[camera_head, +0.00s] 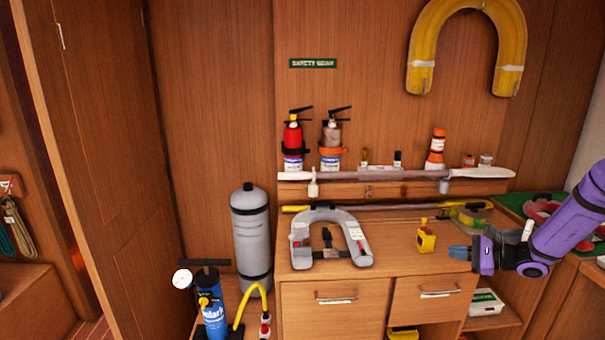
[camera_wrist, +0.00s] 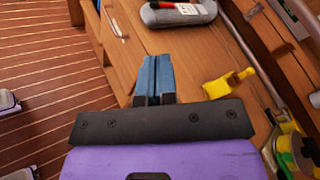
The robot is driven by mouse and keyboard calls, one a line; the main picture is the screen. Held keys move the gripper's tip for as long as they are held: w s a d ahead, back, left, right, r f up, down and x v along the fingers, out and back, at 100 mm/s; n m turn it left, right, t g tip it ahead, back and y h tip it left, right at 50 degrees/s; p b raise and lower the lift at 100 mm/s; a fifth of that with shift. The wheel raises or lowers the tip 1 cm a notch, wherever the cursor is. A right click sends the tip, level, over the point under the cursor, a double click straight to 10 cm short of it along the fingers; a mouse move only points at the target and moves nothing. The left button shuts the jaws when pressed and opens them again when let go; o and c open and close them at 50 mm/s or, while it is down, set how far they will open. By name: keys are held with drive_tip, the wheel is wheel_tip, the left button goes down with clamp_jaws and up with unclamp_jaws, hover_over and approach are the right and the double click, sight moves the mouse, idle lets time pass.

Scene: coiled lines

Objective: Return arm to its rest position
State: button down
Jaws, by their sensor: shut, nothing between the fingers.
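My purple arm (camera_head: 568,229) reaches in from the right side of the head view. My gripper (camera_head: 461,252) has blue fingers and is over the right part of the wooden cabinet top, to the right of a small yellow device (camera_head: 426,237). In the wrist view my gripper (camera_wrist: 154,72) shows its blue fingers pressed together with nothing between them. The yellow device (camera_wrist: 231,82) is to the right of the fingers there, apart from them.
A grey horseshoe-shaped life vest (camera_head: 335,240) lies on the cabinet top (camera_head: 392,262). Two extinguishers (camera_head: 292,145) stand behind a shelf rail (camera_head: 400,175). A grey cylinder (camera_head: 251,240) and blue pump (camera_head: 212,310) stand left of the cabinet. Green-lined trays lie at the right.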

drive_tip(key=s+a+r+n+g+h, duration=0.3)
drive_tip(key=s+a+r+n+g, duration=0.15)
drive_tip(key=s+a+r, duration=0.45)
drive_tip(key=s+a+r+n+g+h, duration=0.2)
drive_tip(key=s+a+r+n+g, duration=0.3)
drive_tip(key=r, duration=0.6)
drive_tip(key=s+r+n+t+h, duration=0.3)
drive_tip(key=s+r+n+h, duration=0.1)
drive_tip(key=s, duration=0.8)
drive_tip(key=s+r+n+t+h, duration=0.3)
drive_tip(key=s+r+n+h, duration=0.1)
drive_tip(key=s, duration=0.8)
drive_tip(key=shift+s+d+r, duration=0.15)
drive_tip(key=shift+d+r, duration=0.3)
drive_tip(key=shift+r, duration=0.35)
